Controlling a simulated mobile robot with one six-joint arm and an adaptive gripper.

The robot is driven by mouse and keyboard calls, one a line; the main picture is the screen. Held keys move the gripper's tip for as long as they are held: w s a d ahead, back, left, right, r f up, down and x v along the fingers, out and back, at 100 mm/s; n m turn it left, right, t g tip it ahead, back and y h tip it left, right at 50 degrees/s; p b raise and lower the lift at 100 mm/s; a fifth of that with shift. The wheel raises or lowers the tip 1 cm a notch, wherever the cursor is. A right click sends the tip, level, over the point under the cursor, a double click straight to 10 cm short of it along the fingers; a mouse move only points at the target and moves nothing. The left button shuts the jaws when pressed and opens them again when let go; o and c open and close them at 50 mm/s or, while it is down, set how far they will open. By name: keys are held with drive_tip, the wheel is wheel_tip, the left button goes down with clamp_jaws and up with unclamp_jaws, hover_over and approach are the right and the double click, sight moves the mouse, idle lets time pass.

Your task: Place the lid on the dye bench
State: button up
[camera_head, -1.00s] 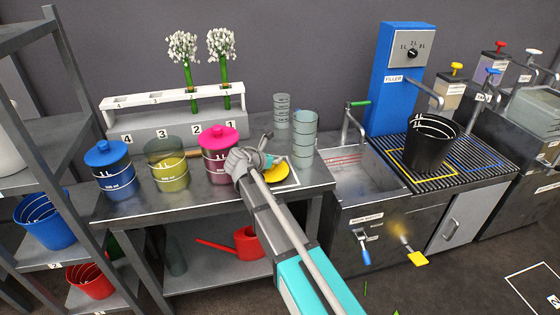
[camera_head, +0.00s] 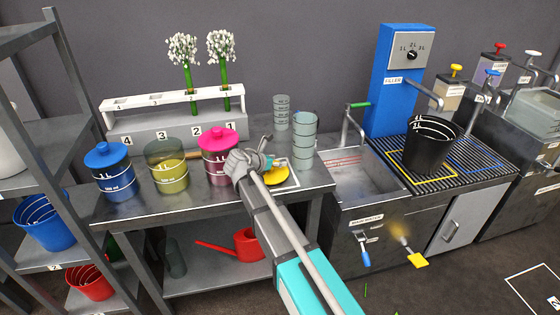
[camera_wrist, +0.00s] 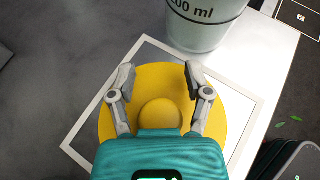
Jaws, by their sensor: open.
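The yellow lid (camera_head: 276,172) lies on the dye bench (camera_head: 215,197), inside a white-outlined square near the bench's right end. In the wrist view the round yellow lid (camera_wrist: 160,115) has a domed knob in its middle. My gripper (camera_wrist: 158,78) is open above the lid, with its fingers apart on either side of the knob and not closed on it. In the head view my gripper (camera_head: 262,158) is over the lid and hides part of it. I cannot tell whether the fingertips touch the lid.
Clear measuring cups (camera_head: 303,140) stand behind the lid. A pink-lidded jar (camera_head: 218,168), a yellow jar (camera_head: 169,172) without a lid and a blue-lidded jar (camera_head: 112,178) stand to its left. A flower rack (camera_head: 165,125) is behind. The sink (camera_head: 362,178) is right.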

drive_tip(key=p+v, duration=0.4)
drive_tip(key=v, duration=0.6)
drive_tip(key=shift+s+a+r+p, duration=0.2)
drive_tip(key=shift+r+p, duration=0.05)
drive_tip(key=shift+p, duration=0.1)
drive_tip(key=shift+s+a+r, duration=0.2)
drive_tip(key=shift+s+a, duration=0.15)
drive_tip(key=shift+s, duration=0.05)
drive_tip(key=d+f+m+g, duration=0.1)
drive_tip(key=d+m, duration=0.1)
drive_tip(key=d, duration=0.1)
drive_tip(key=s+d+f+m+g, duration=0.1)
drive_tip(key=d+m, duration=0.1)
drive_tip(key=d, duration=0.1)
drive_tip(key=s+d+f+m+g, duration=0.1)
drive_tip(key=d+m, duration=0.1)
drive_tip(key=d, duration=0.1)
drive_tip(key=shift+s+d+f+y, duration=0.2)
drive_tip(key=shift+f+y, duration=0.05)
drive_tip(key=shift+y, duration=0.05)
drive_tip(key=s+d+f+m+g+y, duration=0.3)
drive_tip(key=s+d+m, duration=0.4)
drive_tip(key=d+m, duration=0.2)
drive_tip(key=s+d+f+m+g+y, duration=0.3)
drive_tip(key=s+d+m, duration=0.5)
drive_tip(key=m, duration=0.5)
drive_tip(key=shift+s+d+f+g+y, duration=0.3)
drive_tip(key=shift+d+f+g+y, duration=0.15)
drive_tip(key=shift+d+y, duration=0.4)
